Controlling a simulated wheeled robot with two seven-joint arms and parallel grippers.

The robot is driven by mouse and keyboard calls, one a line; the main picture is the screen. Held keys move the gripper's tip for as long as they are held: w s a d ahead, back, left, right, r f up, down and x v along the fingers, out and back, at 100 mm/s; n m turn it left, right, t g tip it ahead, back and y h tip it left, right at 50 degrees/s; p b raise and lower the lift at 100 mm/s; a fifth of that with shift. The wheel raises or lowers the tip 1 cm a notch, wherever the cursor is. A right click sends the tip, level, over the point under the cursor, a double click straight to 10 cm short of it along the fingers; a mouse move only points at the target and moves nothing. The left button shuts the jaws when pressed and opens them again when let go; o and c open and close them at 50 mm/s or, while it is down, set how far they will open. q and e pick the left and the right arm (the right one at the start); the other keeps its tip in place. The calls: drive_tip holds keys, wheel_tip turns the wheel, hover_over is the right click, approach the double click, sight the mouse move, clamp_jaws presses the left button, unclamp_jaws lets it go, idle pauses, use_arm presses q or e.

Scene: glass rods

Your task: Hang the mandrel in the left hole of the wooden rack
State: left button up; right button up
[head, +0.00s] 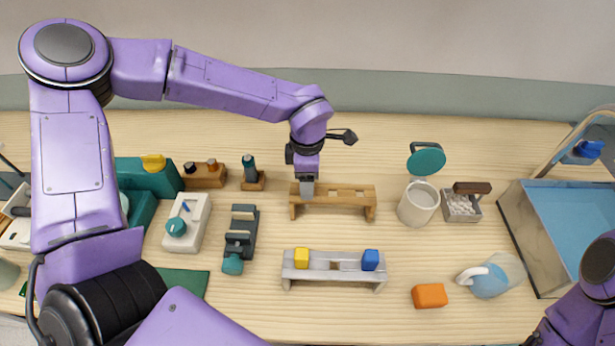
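The wooden rack (347,199) stands near the middle of the table, a low light-brown bench with holes along its top. My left gripper (307,180) points down over the rack's left end. A small grey block-like piece (307,189) shows at its tip, at the left hole. I cannot tell whether this is the mandrel's head or part of the fingers. The mandrel's shaft is not visible, and the finger opening is hidden. Only part of my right arm shows at the lower right corner; its gripper is out of view.
A grey rack (334,274) holds a yellow block (301,258) and a blue block (370,260) in front. Small tools crowd the left.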

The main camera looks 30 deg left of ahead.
use_arm(q)
drive_tip(key=shift+r, duration=0.15)
wheel_tip(320, 180, up, 10)
drive_tip(key=shift+r+b, duration=0.15)
drive_tip(key=shift+b, duration=0.6)
